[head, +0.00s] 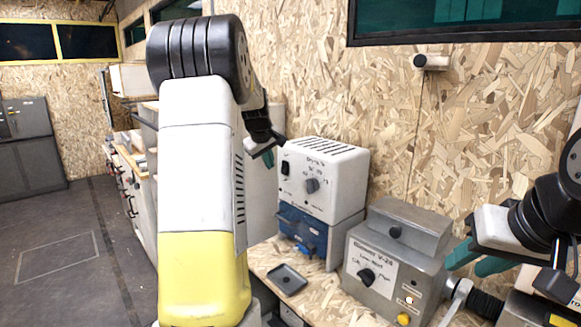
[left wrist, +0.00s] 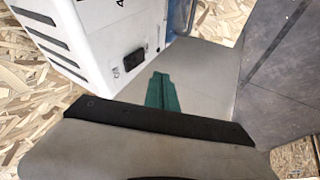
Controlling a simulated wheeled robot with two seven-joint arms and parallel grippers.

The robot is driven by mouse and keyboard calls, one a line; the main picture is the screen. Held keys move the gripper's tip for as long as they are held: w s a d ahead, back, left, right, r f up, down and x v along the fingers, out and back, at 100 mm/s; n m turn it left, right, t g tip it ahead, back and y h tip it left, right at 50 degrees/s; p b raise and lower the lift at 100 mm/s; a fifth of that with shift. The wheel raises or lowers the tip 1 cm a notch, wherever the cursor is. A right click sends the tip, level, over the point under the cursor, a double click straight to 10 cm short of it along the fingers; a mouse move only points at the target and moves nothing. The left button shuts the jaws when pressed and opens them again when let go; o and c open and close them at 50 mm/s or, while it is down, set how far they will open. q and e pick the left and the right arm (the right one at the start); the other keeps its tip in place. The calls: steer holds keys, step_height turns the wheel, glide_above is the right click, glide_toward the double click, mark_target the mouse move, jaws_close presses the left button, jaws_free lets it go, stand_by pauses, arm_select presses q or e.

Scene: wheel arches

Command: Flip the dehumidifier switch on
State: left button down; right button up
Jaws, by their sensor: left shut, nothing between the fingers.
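My left gripper (head: 268,158) is shut and empty, just left of the switch. In the left wrist view, the switch (left wrist: 134,62) lies up and left of the teal fingertips (left wrist: 163,92), with a gap visible between them. My right gripper (head: 478,262) is at the right, its teal fingers apart, with nothing seen between them.
The dehumidifier has a blue lower section (head: 302,230) with a tank. A grey machine (head: 395,255) with a knob and buttons stands to its right. A small dark tray (head: 287,279) lies on the chipboard bench in front. A chipboard wall is behind.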

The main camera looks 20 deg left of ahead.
arm_select(q)
steer(key=v, duration=0.7)
steer(key=shift+s+d+r, duration=0.15)
steer(key=shift+s+r, duration=0.05)
steer(key=shift+r, duration=0.15)
